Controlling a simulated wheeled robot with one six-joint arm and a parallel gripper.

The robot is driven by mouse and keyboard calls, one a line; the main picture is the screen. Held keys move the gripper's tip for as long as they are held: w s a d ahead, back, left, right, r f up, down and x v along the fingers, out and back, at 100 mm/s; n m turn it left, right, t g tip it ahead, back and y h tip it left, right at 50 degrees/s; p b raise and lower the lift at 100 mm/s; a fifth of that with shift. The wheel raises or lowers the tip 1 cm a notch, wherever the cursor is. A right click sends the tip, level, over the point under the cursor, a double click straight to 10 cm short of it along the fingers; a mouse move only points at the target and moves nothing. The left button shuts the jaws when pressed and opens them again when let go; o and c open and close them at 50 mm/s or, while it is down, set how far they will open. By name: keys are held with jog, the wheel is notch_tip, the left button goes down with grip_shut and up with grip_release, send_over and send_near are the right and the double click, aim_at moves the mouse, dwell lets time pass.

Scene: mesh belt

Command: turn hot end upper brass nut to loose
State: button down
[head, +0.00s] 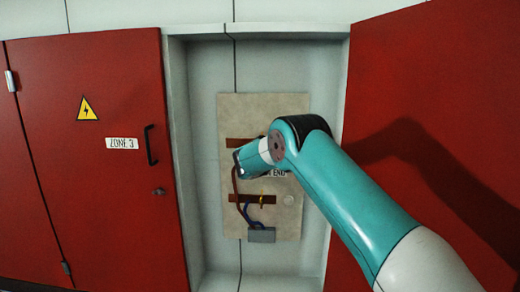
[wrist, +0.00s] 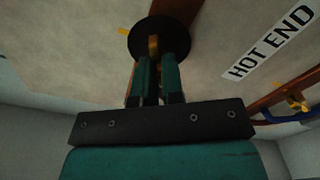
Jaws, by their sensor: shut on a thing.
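My gripper (wrist: 156,64) is shut on the upper brass nut (wrist: 153,44), with its two teal fingers on either side of it. A round black disc (wrist: 140,36) lies behind the nut, at the end of a copper bar (wrist: 177,8). In the head view my arm covers the upper nut and most of the fingers. The upper copper bar (head: 238,142) shows there left of my wrist. The HOT END label (wrist: 270,42) is to the right in the wrist view. I cannot tell how far the nut is turned.
A lower copper bar (head: 242,199) carries another brass nut (head: 262,201), with red and blue cables running to a grey block (head: 262,235). The pale panel (head: 290,222) sits in a recess between a red door (head: 440,80) on the right and a ZONE 3 cabinet (head: 90,200).

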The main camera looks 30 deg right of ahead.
jog(key=shift+a+f, duration=0.1)
jog(key=c, duration=1.2)
grip_release()
jog(key=shift+c, duration=0.2)
jog(key=b+v, duration=0.6)
jog(key=v, duration=1.1)
jog(key=shift+s, duration=0.2)
jog(key=shift+a, duration=0.15)
